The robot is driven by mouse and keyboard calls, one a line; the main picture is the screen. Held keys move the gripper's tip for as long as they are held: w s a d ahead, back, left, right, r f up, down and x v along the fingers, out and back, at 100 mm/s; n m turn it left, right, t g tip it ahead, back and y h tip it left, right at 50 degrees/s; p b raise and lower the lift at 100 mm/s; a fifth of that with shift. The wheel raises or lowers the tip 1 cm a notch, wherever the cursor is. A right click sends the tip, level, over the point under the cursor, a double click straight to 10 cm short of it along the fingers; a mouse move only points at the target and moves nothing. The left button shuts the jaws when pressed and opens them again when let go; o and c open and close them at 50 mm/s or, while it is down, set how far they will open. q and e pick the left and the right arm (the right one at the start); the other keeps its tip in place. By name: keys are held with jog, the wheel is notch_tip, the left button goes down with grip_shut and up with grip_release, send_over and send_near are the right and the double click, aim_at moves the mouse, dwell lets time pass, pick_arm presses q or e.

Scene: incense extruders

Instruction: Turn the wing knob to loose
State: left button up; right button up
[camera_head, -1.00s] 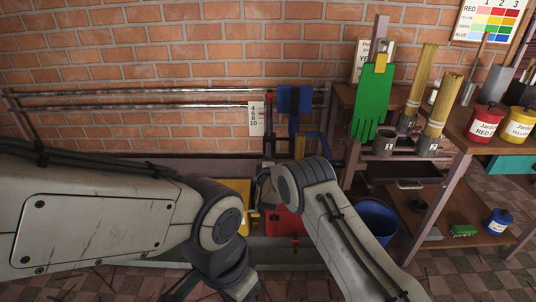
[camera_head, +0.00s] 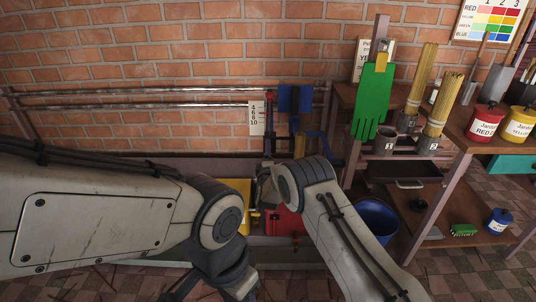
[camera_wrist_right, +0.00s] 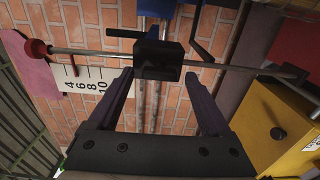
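In the right wrist view a black block (camera_wrist_right: 158,60) sits on a thin metal rod (camera_wrist_right: 105,53) with a red ball at its left end. Dark, thin arms stick out behind the block; I cannot tell for sure which part is the wing knob. My right gripper (camera_wrist_right: 158,77) is open, its two dark fingers pointing at the block, tips near its lower left and right corners. Whether they touch it is unclear. In the head view the extruder (camera_head: 294,100) with its blue parts stands at the wall, partly behind my right arm.
A white number scale (camera_wrist_right: 88,88) is left of the block, and a yellow box (camera_wrist_right: 270,130) is at the right. In the head view a bench with a green glove (camera_head: 374,100), cups and incense bundles stands right. A blue bucket (camera_head: 377,217) is below it.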

jog(key=s+p, duration=0.2)
jog(key=s, duration=0.8)
jog(key=shift+s, duration=0.25)
jog(key=shift+r, duration=0.1)
